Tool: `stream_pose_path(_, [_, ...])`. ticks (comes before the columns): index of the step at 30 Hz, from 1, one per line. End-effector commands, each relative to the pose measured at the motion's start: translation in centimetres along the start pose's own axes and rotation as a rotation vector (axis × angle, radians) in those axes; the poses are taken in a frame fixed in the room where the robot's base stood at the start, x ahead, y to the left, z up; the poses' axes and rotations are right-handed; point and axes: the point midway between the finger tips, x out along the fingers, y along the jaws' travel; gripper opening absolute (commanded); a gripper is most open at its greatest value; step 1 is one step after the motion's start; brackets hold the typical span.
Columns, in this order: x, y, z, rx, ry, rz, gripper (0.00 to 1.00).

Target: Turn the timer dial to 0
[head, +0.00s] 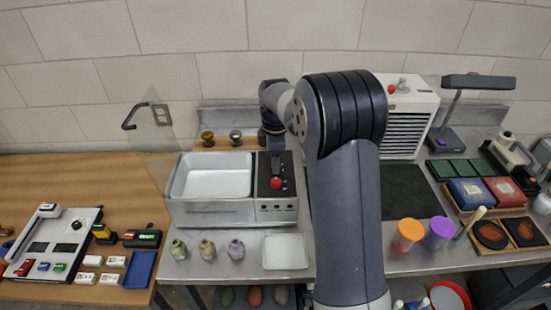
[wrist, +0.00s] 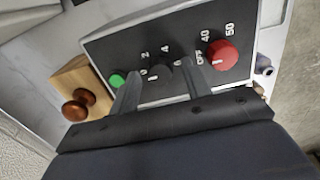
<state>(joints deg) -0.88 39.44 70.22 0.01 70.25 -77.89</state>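The timer dial (wrist: 161,73) is a small black knob on the dark control panel (wrist: 110,45), with 0, 2 and 4 printed around it in the wrist view. A small white mark shows near its lower left, close to the 0, but I cannot read exactly where it points. My gripper (wrist: 158,69) is open, with one finger on each side of the dial and a gap showing around it.
A red knob (wrist: 222,55) marked OFF, 40 and 50 sits right of the dial. A green button (wrist: 117,80) sits to its left. A glass pane (head: 152,130) stands left of the basin.

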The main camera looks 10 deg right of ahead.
Motion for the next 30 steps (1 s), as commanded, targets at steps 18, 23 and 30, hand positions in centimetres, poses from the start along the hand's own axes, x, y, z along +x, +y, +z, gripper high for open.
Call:
stream_pose_path(18, [-5.2,0.1,0.0,0.000,0.001,0.005,0.48])
stream_pose_path(23, [-8.3,0.1,0.0,0.000,0.001,0.004,0.48])
stream_pose_path(30, [-10.6,0.0,0.0,0.000,0.000,0.000,0.48])
